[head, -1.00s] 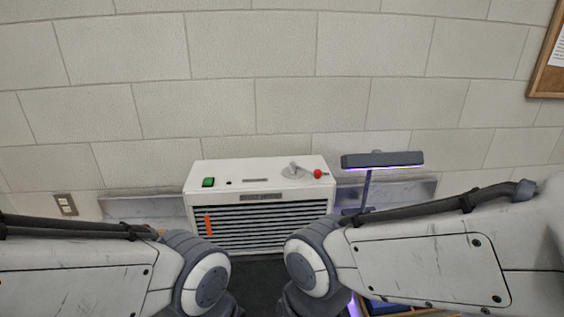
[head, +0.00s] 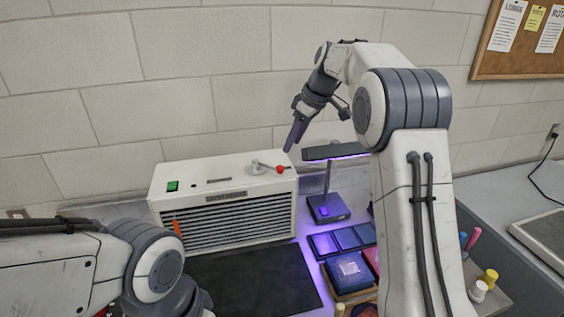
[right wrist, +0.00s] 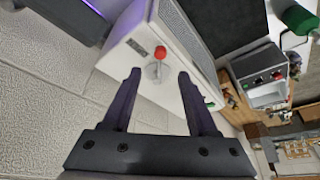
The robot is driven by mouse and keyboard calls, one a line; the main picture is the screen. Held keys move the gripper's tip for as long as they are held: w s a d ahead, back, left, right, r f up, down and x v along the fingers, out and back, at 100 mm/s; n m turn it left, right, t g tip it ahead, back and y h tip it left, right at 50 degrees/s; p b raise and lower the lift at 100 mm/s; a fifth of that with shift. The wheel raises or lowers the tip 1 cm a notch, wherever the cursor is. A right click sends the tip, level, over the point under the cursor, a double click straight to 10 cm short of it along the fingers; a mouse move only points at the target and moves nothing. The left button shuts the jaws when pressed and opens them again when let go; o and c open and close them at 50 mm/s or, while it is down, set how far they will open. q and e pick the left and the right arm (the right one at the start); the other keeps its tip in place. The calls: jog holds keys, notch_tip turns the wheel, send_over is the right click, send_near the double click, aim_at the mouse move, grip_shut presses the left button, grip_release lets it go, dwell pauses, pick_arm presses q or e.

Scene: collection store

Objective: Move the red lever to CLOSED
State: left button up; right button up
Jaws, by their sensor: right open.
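The red lever, a red ball knob (head: 280,169) on a short arm from a grey pivot, sits on the top right of a white louvred cabinet (head: 159,195). The knob points right in the head view. In the right wrist view the red knob (right wrist: 160,52) shows just beyond and between the fingertips. My right gripper (head: 290,148) is above and slightly right of the knob, apart from it. In the right wrist view its two fingers (right wrist: 158,74) are spread and empty. I cannot read a CLOSED marking. My left arm is at lower left; its gripper is hidden.
A lamp (head: 335,151) with a violet glow stands right of the cabinet, close to my right arm. A green switch (head: 172,186) is on the cabinet's top left. A dark mat (head: 255,283) lies in front, with a wooden tray (head: 352,296) beside it. The wall is behind.

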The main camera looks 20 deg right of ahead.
aim_at(281, 167)
jog(key=p+x, duration=0.3)
jog(key=x, duration=0.7)
grip_shut()
dwell(1.2)
